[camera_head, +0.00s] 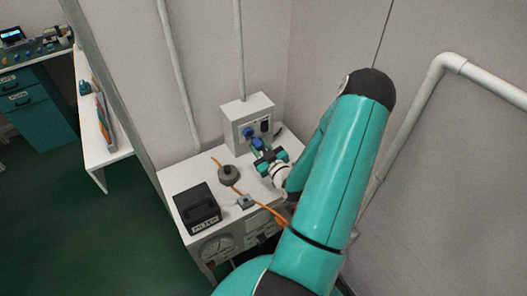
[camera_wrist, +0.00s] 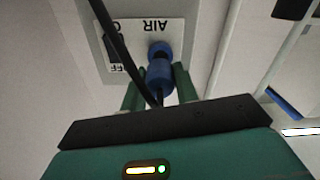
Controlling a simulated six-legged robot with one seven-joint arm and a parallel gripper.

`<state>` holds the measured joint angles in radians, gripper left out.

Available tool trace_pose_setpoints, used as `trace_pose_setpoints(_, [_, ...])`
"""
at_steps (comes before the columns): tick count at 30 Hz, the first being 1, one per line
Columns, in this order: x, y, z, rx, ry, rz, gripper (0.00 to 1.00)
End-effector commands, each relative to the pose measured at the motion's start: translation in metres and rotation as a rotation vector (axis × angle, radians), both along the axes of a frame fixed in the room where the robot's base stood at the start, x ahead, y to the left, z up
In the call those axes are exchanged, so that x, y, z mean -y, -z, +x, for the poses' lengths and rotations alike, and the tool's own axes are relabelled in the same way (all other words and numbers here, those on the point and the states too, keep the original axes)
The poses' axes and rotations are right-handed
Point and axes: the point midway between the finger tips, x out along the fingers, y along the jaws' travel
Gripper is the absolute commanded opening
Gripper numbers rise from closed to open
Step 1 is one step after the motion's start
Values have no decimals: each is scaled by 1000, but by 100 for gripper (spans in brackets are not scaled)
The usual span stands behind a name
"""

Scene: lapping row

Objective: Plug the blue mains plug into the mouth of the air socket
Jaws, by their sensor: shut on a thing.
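The blue mains plug (camera_wrist: 160,78) is held between the two green fingers of my gripper (camera_wrist: 158,90), with a black cable at its rear. In the head view my gripper (camera_head: 264,156) is in front of the grey wall box, with the plug (camera_head: 257,144) at its tip. The air socket (camera_wrist: 160,48) is a dark blue ring on a white plate marked AIR, upside down in the wrist view. It shows in the head view (camera_head: 248,132). The plug's front end lines up with the socket and overlaps its lower edge; I cannot tell whether it is inside the mouth.
The wall box (camera_head: 236,112) has a black switch (camera_head: 265,126) right of the socket. A white bench (camera_head: 212,168) below holds a black box (camera_head: 197,207), a dark round weight (camera_head: 229,175) and an orange cord (camera_head: 250,200). The black cable (camera_wrist: 115,45) crosses the plate's left side.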

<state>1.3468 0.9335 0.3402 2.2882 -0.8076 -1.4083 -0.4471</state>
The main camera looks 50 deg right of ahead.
Motion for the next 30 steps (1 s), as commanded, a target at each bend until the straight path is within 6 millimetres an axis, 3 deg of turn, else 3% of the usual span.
trace_pose_setpoints(7, [4, 0, 12, 1, 0, 1, 7])
trace_pose_setpoints(30, [4, 0, 13, 0, 0, 0, 7])
